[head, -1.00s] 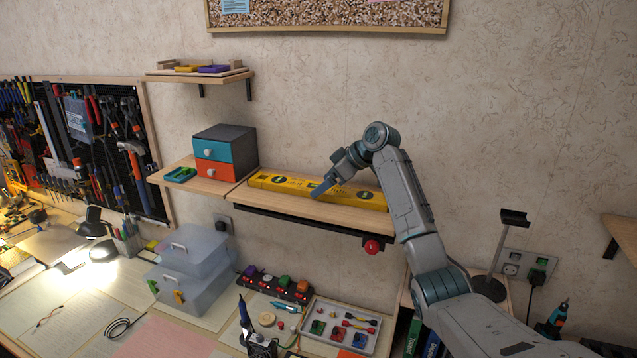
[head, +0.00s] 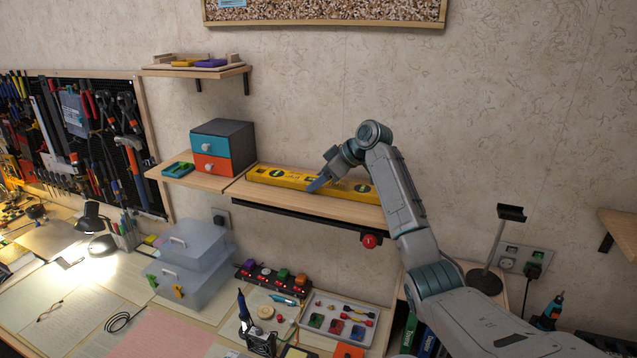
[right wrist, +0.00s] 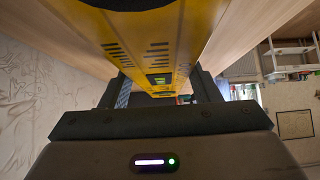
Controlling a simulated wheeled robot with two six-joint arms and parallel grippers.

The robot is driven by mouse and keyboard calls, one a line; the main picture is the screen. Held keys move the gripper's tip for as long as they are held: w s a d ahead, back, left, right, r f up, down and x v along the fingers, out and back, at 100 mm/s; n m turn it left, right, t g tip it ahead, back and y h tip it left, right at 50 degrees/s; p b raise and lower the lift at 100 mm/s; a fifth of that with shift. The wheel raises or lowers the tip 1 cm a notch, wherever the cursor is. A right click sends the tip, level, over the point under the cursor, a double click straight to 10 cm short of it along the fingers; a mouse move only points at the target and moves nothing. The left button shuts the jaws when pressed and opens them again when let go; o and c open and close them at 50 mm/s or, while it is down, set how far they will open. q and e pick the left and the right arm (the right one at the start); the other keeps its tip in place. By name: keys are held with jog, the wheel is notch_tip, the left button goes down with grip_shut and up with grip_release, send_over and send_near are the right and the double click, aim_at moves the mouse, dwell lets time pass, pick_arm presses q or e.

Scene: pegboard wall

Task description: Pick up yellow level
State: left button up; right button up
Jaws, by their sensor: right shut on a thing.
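The yellow level (head: 283,178) lies along the wooden wall shelf (head: 300,203), to the right of a small drawer box. My right gripper (head: 318,184) reaches onto the level from the right, near its middle. In the right wrist view the level (right wrist: 160,50) runs between the two fingers of my right gripper (right wrist: 165,92), which is shut on it. The level still appears to lie at the shelf surface; I cannot tell whether there is a gap beneath. My left gripper is not in view.
A drawer box (head: 222,147) with teal and orange fronts stands at the level's left end. A red knob (head: 369,241) hangs under the shelf. A small upper shelf (head: 197,70) is at the upper left. The workbench below holds clear boxes (head: 190,262) and a parts tray (head: 337,322).

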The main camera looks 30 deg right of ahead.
jog(key=shift+r+b, duration=0.5)
jog(key=shift+r, duration=0.15)
notch_tip(320, 180, up, 7)
jog(key=b, duration=0.3)
jog(key=shift+r, duration=0.1)
jog(key=shift+r+b, duration=0.45)
jog(key=shift+r, duration=0.3)
